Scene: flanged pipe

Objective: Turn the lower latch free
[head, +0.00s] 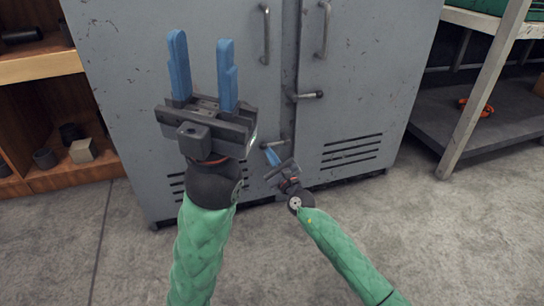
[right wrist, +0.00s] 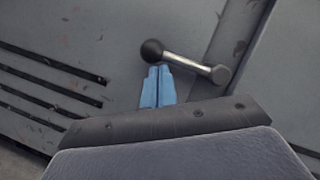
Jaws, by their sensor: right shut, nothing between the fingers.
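The lower latch (head: 277,143) is a short metal lever on the grey cabinet, near the seam between its doors. It lies nearly level, its knob end pointing left in the head view. In the right wrist view the lever (right wrist: 188,63) is silver with a black ball knob (right wrist: 152,50) and a pivot at the right. My right gripper (head: 271,155) is shut and empty, its blue fingertips right at the knob; in the right wrist view the tips (right wrist: 158,72) overlap the knob's lower edge. I cannot tell whether they touch. My left gripper (head: 201,62) is open and empty, raised before the left door.
The upper latch (head: 306,95) points right, above the lower one. Two vertical handles (head: 324,28) (head: 266,35) are higher on the doors. Vent slots (head: 352,148) mark the lower doors. Shelves stand either side: wooden (head: 42,63) left, metal (head: 462,110) right. The concrete floor in front is clear.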

